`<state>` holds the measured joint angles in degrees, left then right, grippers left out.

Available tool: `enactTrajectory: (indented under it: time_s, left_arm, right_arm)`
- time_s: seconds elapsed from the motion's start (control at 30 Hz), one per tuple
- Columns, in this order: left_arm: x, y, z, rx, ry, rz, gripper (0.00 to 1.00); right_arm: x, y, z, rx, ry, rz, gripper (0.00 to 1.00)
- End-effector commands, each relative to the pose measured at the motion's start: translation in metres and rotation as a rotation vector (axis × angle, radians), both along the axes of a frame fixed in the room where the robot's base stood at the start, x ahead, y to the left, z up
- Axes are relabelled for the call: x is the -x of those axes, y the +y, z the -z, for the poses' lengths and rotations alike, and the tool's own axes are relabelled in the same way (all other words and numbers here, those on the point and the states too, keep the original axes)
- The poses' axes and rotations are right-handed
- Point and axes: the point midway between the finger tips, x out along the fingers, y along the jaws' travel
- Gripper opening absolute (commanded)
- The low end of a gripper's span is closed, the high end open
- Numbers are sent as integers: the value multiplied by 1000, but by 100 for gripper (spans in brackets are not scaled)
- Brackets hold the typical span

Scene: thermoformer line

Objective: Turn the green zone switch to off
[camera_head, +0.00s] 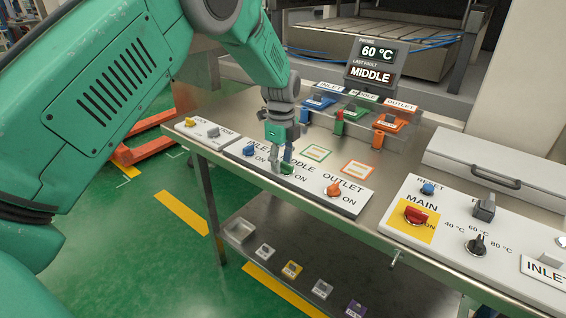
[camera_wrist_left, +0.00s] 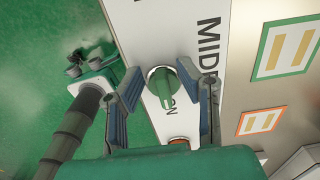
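The green zone switch (camera_head: 287,168) is a round knob with a raised bar on the white zone panel (camera_head: 350,206), by the word MIDDLE. In the left wrist view the green switch (camera_wrist_left: 162,88) has its bar tilted, with one end toward the ON mark. My left gripper (camera_head: 281,160) is above it, pointing down, and partly hides it in the head view. In the left wrist view its blue-grey fingers (camera_wrist_left: 165,84) stand apart on either side of the knob, with a gap on both sides. My right gripper is not in view.
A blue INLET switch (camera_head: 249,150) and an orange OUTLET switch (camera_head: 333,190) flank the green one. Behind are colored lockout pieces (camera_head: 338,127) and a display (camera_head: 376,61) reading 60 °C and MIDDLE. A red MAIN switch (camera_head: 416,215) is to the right.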

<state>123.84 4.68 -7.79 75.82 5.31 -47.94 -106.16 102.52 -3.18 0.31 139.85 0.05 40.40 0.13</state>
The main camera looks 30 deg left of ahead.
Motion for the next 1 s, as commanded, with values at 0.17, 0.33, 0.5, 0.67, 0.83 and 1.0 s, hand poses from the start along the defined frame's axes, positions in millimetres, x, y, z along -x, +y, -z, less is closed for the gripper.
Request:
enactTrajectory:
  time_s: [0.17,0.33,0.5,0.67,0.83,1.0]
  left_arm:
    - [0,-7,2,-7,-1,2,31]
    - [0,-7,2,-6,0,2,31]
    - [-1,-1,4,-1,-1,2,0]
    - [-1,4,5,2,-3,0,0]
    - [-2,6,5,-2,-2,-27,0]
    - [-2,5,4,-5,1,-101,0]
  right_arm:
    - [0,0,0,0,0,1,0]
    - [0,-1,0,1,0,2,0]
    - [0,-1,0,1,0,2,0]
    - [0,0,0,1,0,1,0]
    - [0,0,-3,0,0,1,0]
    - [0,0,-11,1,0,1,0]
